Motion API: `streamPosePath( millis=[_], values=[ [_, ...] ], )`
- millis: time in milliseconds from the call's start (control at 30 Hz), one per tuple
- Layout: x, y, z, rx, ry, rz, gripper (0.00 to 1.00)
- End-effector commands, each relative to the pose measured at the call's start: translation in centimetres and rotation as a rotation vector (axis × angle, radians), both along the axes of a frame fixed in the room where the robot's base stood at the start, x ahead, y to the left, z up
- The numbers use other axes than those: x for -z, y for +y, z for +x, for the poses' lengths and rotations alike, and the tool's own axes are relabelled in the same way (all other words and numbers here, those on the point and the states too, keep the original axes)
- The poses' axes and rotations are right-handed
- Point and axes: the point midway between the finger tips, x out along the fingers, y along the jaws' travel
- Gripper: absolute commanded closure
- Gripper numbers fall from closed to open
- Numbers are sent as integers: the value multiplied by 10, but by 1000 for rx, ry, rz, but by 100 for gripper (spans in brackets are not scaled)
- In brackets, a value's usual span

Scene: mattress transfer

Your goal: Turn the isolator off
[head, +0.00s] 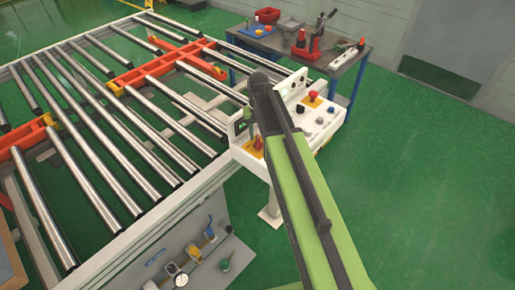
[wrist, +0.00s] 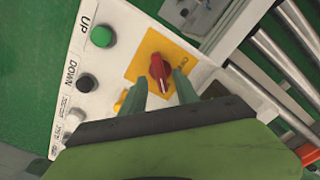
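The isolator (wrist: 158,72) is a red rotary handle on a yellow square plate (wrist: 143,52) on a white control panel, in the upper middle of the wrist view. Its handle lies roughly along the view's vertical, slightly tilted. My gripper (wrist: 160,82) is open, with one green finger on each side of the handle's lower end. I cannot tell whether either finger touches it. In the head view, a red and yellow control (head: 258,145) shows at the console's near left end, beside my arm. My arm partly hides the console there.
The panel has a green UP button (wrist: 102,36) and a dark DOWN button (wrist: 88,82). The console (head: 327,125) also carries a red mushroom button (head: 313,94). Roller conveyors (head: 110,150) fill the left. A tool table (head: 345,62) stands behind. Green floor at right is clear.

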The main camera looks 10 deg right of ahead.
Motion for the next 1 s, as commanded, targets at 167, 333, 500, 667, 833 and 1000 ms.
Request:
streamPosePath(
  millis=[167, 333, 500, 667, 833, 1000],
  values=[
    [26, 0, 0, 0, 0, 0, 64],
    [24, 1, 0, -1, 0, 0, 64],
    [24, 1, 0, -1, 0, 0, 73],
    [24, 1, 0, -1, 0, 0, 94],
    [24, 1, 0, -2, 0, 0, 100],
    [24, 1, 0, -4, 0, 0, 100]
  ],
)
